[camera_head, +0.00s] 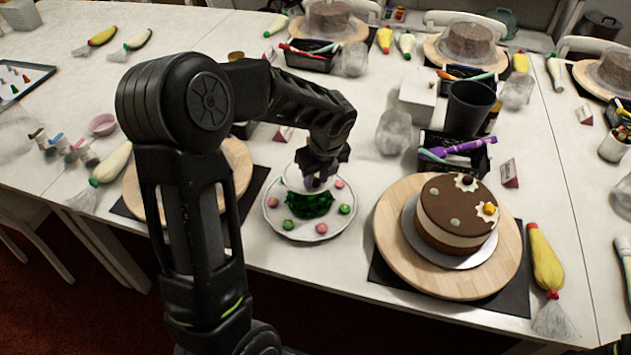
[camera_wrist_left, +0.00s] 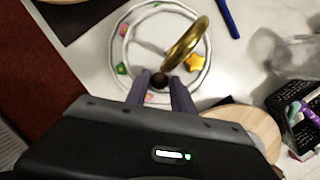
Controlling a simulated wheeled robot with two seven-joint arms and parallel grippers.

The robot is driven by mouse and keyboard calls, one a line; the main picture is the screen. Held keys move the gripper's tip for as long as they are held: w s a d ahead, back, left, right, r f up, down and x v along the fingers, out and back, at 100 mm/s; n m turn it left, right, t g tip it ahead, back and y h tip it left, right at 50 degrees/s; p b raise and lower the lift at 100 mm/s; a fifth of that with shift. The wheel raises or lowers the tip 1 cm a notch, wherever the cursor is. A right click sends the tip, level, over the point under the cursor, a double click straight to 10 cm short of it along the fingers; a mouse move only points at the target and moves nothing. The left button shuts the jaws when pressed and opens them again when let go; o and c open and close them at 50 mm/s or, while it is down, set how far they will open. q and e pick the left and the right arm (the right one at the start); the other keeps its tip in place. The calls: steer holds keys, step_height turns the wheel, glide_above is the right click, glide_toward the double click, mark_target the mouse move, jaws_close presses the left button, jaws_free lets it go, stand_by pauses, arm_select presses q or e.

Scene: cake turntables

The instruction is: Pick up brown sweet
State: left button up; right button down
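A white plate (camera_head: 278,222) with pink and green sweets around its rim and a dark green mass in its middle stands near the table's front edge. My left gripper (camera_head: 318,182) points down over the back part of this plate. In the left wrist view, a small round brown sweet (camera_wrist_left: 159,80) lies between the two fingertips of my left gripper (camera_wrist_left: 159,86). I cannot tell whether the fingers press on it or stand just beside it. A yellow star (camera_wrist_left: 194,62) and a gold round-edged object (camera_wrist_left: 190,38) are close to the fingers.
A chocolate cake (camera_head: 457,215) stands on a wooden turntable (camera_head: 390,240) right of the plate. Another wooden turntable (camera_head: 236,160) is behind my left arm. A black box with pens (camera_head: 452,155) and a clear glass (camera_head: 393,130) stand behind the plate.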

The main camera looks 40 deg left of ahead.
mark_target(316, 180)
arm_select(q)
jaws_close()
stand_by(0.3)
steer(key=shift+r, duration=0.1)
step_height(316, 180, up, 18)
steer(key=b, duration=0.1)
stand_by(0.7)
stand_by(0.5)
